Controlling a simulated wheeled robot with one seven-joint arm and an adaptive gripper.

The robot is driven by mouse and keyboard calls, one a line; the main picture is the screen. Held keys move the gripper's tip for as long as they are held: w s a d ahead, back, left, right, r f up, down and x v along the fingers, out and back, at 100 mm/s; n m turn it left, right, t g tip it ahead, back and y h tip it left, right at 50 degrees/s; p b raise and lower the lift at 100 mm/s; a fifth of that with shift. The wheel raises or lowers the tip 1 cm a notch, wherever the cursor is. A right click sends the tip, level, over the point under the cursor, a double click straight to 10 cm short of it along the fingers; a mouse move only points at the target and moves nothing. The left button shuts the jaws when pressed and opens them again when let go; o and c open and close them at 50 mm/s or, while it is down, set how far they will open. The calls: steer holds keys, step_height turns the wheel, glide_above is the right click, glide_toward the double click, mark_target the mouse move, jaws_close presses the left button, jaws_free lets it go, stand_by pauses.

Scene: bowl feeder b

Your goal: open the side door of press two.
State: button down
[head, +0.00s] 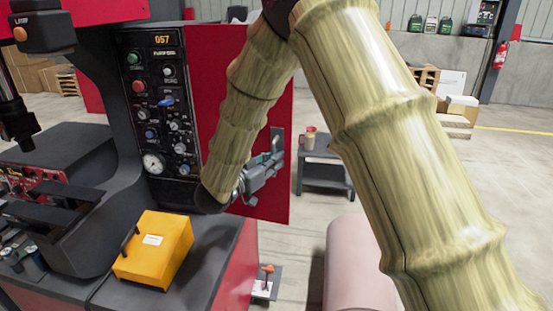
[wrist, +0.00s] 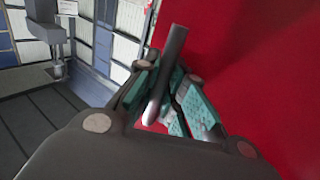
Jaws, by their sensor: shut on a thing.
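The red side door (head: 280,85) stands beside the press's dark control panel (head: 162,60), which shows "057". Its bar handle (head: 276,138) is near the door's right side. My gripper (head: 264,163) is at this handle. In the wrist view, the teal finger pads of my gripper (wrist: 165,100) close around the metal bar handle (wrist: 170,65), with the red door (wrist: 260,70) behind. My arm hides part of the door in the head view. I cannot tell how far the door stands from its frame.
A yellow box (head: 155,255) sits on the press's dark table, left of my arm. A small dark cart (head: 325,175) with a mug on it stands behind the door to the right. A pink rounded object (head: 355,265) is in front. Concrete floor is open around the cart.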

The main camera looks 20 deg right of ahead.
stand_by(0.3)
steer(key=c, duration=1.5)
jaws_free()
steer(key=shift+a, duration=0.1)
steer(key=v, duration=1.2)
